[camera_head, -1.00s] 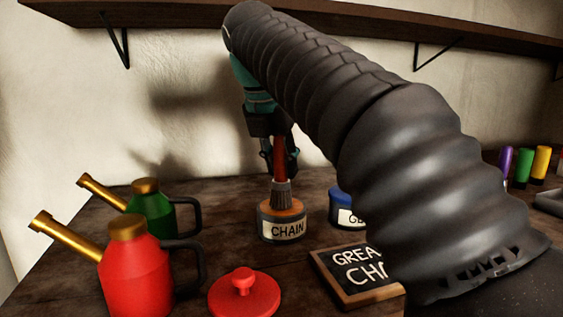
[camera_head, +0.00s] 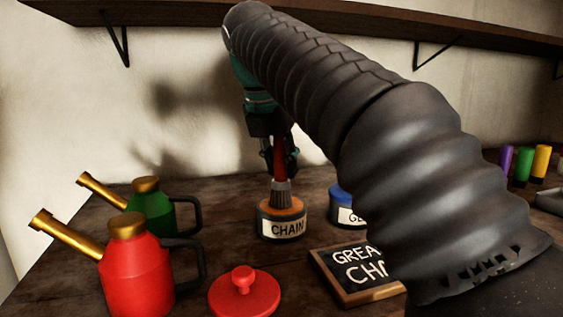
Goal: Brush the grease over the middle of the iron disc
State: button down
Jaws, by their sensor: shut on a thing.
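My gripper (camera_head: 280,160) is shut on the red handle of a brush and holds it roughly upright. The brush (camera_head: 281,190) has a grey ferrule and dark bristles pointing down. Its bristle ends are at the orange-brown top of the tin labelled CHAIN (camera_head: 284,228); I cannot tell how deep they reach. A blue-topped tin (camera_head: 344,207) stands behind to the right, its label partly hidden by my arm. A chalkboard sign (camera_head: 358,270) reads "GREA..." and "CH...", the rest hidden by my arm. No iron disc shows in this view.
A red oil can (camera_head: 135,275) and a green one (camera_head: 152,210) stand at left, brass spouts pointing left. A red knobbed lid (camera_head: 244,295) lies in front. Purple, green and yellow cylinders (camera_head: 523,166) stand at far right. A shelf (camera_head: 400,32) runs above along the wall.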

notch_tip(320, 180, up, 2)
jog(key=shift+r+p, duration=0.15)
jog(key=shift+p, duration=0.75)
jog(key=shift+r, duration=2.25)
